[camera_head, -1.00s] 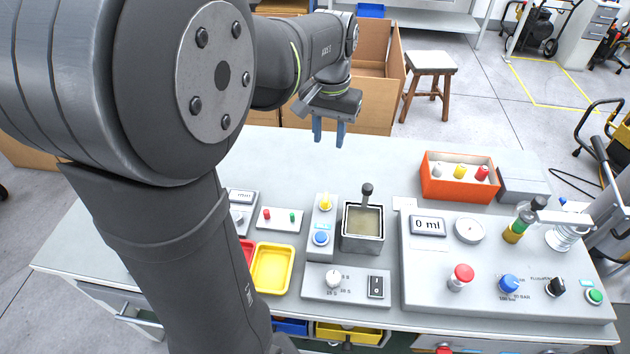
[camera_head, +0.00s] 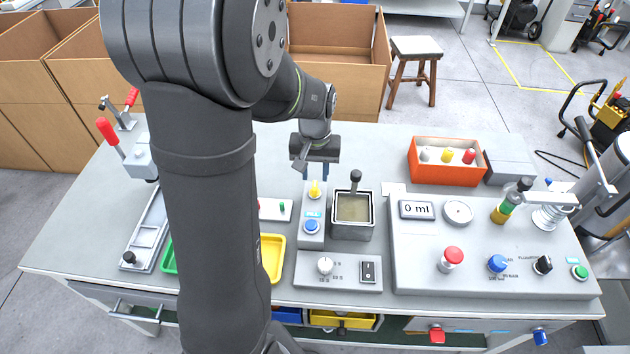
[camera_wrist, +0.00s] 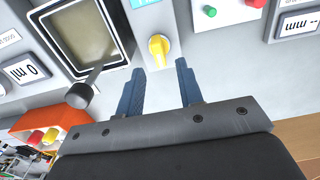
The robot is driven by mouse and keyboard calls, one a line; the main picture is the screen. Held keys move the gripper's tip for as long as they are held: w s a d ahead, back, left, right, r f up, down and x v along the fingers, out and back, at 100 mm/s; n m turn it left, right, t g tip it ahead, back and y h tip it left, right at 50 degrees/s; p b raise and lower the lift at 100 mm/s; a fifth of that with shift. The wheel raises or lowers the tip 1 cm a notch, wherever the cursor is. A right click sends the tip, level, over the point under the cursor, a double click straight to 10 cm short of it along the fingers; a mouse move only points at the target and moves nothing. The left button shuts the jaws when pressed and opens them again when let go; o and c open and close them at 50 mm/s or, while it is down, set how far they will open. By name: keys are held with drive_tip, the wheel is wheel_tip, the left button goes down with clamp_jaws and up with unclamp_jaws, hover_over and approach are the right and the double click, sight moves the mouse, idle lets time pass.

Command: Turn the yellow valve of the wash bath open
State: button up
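The yellow valve (camera_head: 314,189) is a small knob on a narrow grey panel, left of the wash bath (camera_head: 352,213). The bath is a square metal basin with murky liquid and a black-knobbed lever. My gripper (camera_head: 318,173) is just behind and above the valve, pointing down. In the wrist view, the valve (camera_wrist: 159,48) lies ahead of my two blue fingers (camera_wrist: 160,78). The fingers are apart, with nothing between them, and do not appear to touch the valve.
A blue button (camera_head: 311,226) is in front of the valve on the same panel. An orange box with bottles (camera_head: 446,173) and a 0 ml display (camera_head: 417,210) stand to the right. The bath's lever knob (camera_head: 355,176) rises close to my gripper. My arm hides part of the left table.

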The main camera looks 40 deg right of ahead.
sight(315, 184)
drive_tip(key=shift+f, duration=2.05)
clamp_jaws()
